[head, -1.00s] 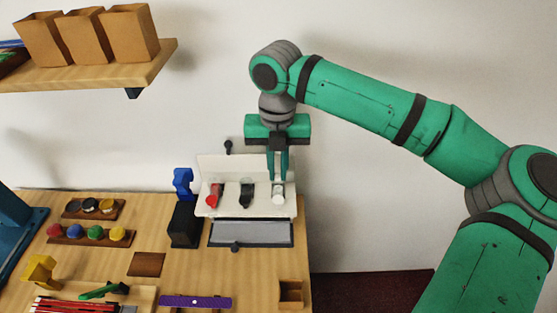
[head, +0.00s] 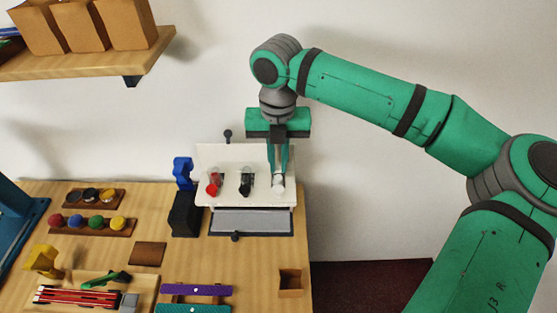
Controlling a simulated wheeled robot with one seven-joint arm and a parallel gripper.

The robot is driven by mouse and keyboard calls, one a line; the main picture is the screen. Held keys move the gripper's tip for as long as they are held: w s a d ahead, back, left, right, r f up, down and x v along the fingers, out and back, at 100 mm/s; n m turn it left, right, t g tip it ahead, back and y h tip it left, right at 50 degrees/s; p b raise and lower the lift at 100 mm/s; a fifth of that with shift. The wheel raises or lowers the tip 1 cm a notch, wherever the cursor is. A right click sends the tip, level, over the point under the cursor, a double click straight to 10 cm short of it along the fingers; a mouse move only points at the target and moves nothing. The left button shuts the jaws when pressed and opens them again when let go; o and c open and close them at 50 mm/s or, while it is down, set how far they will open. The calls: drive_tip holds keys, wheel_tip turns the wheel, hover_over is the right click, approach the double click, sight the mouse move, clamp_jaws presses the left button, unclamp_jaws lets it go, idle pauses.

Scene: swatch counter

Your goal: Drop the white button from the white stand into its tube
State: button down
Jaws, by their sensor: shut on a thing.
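The white stand (head: 228,200) stands at the back right of the wooden counter, with a pale upright back panel. It holds a row of small clear, tube-like pieces, with red (head: 212,188) at the left, black (head: 246,188) in the middle and white at the right. My gripper (head: 278,174) points down in front of the panel, over the right end of the stand. Its fingers are shut on the white button (head: 278,184), which shows just under the fingertips. The fingers partly hide the white spot, and I cannot make out its tube apart from the button.
A grey tray (head: 250,222) lies in front of the stand. A black block (head: 185,215) with a blue piece (head: 183,170) stands left of it. Button racks (head: 90,229), a purple bar (head: 197,290) and a small wooden box (head: 290,283) are on the counter.

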drive_tip(key=c, duration=1.7)
unclamp_jaws()
drive_tip(key=shift+r, duration=0.1)
wheel_tip(320, 180, up, 11)
drive_tip(key=shift+f, duration=0.2)
drive_tip(key=shift+w, duration=0.1)
